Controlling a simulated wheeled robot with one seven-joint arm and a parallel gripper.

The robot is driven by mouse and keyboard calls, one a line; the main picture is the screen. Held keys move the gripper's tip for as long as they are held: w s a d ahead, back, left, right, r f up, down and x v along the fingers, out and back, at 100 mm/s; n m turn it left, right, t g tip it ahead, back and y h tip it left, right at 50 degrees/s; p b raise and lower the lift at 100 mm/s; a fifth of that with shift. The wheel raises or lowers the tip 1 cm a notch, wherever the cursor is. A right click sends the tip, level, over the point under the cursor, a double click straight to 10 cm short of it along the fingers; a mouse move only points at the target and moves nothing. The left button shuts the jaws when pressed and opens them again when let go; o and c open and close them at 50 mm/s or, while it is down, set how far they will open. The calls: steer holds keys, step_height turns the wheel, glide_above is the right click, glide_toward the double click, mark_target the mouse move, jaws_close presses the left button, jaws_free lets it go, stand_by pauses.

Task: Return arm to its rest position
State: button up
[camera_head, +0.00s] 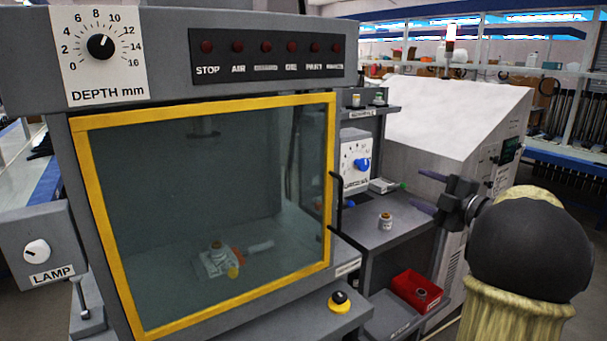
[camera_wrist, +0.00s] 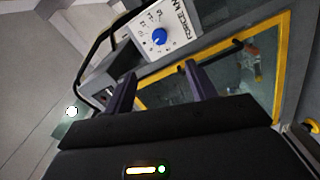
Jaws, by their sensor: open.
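My gripper (camera_head: 427,191) is at the right in the head view, with its two dark fingers spread and pointing left. Nothing is between them. It is in front of the white sloped cabinet and above and right of the small side shelf. In the wrist view, my gripper (camera_wrist: 160,69) also shows its fingers apart and empty. Beyond them are the force dial panel (camera_wrist: 163,38) with its blue knob and the yellow-framed window. My dark rounded arm link covers the lower right of the head view.
The grey machine has a shut yellow-framed window (camera_head: 205,97) with a small part (camera_head: 216,262) inside. A small brown-topped part (camera_head: 385,220) stands on the side shelf. Below is a red bin (camera_head: 418,291) holding another part. The white cabinet (camera_head: 450,112) stands behind my gripper.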

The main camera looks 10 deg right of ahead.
steer(key=a+f+m+g+h, duration=0.5)
steer(key=a+f+m+h, duration=0.3)
steer(key=a+f+m, duration=0.6)
steer(key=s+a+f+m+g+y, duration=0.1)
steer(key=s+a+f+m+g, duration=0.1)
steer(key=s+a+f+g, duration=0.6)
steer(key=s+a+f+m+g+y, duration=0.1)
steer(key=s+a+f+m+g, duration=0.15)
steer(key=s+a+f, duration=0.7)
steer(key=s+d+r+p, duration=0.1)
steer(key=d+r+p, duration=0.1)
steer(key=r+p, duration=0.5)
steer(key=s+d+r+t+p, duration=0.1)
steer(key=d+r+p, duration=0.1)
steer(key=r+p, duration=0.6)
steer(key=v, duration=0.3)
steer(key=shift+r, duration=0.1)
steer(key=shift+d, duration=0.1)
